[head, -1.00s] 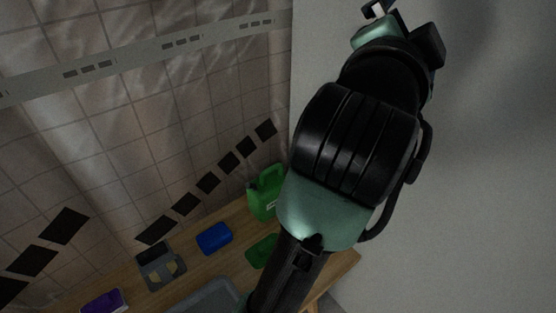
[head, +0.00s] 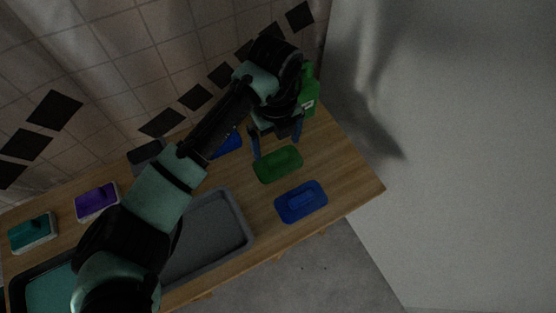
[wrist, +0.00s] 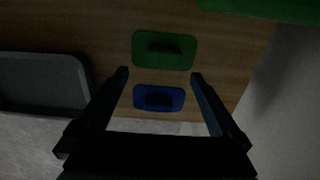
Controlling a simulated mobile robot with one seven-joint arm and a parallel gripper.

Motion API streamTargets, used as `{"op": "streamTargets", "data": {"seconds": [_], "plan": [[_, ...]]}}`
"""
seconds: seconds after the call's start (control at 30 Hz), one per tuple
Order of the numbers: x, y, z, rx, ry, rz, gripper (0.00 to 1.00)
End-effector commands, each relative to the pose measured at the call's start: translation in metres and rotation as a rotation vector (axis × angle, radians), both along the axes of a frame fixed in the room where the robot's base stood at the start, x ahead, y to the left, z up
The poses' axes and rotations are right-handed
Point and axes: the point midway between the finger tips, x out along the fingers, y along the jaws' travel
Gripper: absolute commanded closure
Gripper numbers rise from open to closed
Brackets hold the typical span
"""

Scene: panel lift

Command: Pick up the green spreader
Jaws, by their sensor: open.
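The green spreader (head: 278,165) is a flat green rounded rectangle lying on the wooden table. In the wrist view the green spreader (wrist: 164,50) lies ahead of the fingertips, with a dark raised part across its middle. My gripper (head: 277,146) is open above the table, just beyond the spreader in the head view and apart from it. In the wrist view my gripper (wrist: 159,76) has its two fingers wide apart, with nothing between them held.
A blue piece (head: 301,202) lies close to the spreader. A green jug (head: 309,92) stands behind my gripper. A grey tray (head: 246,236) is to the left. Another blue item (head: 228,143) is partly hidden by my arm. A wall borders the table's far side.

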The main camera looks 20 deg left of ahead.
Motion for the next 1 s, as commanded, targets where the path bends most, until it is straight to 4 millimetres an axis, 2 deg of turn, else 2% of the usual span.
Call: {"op": "streamTargets", "data": {"seconds": [0.1, 0.27, 0.53, 0.87, 1.0], "plan": [[0.0, 0.0, -0.014, 0.0, 0.0, 0.001, 0.0], [0.001, 0.0, -0.024, -0.001, -0.001, 0.0, 0.0], [0.006, -0.001, -0.062, -0.001, -0.001, 0.001, 0.0], [0.006, -0.001, -0.069, 0.0, -0.004, 0.0, 0.0], [0.006, -0.001, -0.069, 0.0, -0.004, 0.0, 0.25]]}}
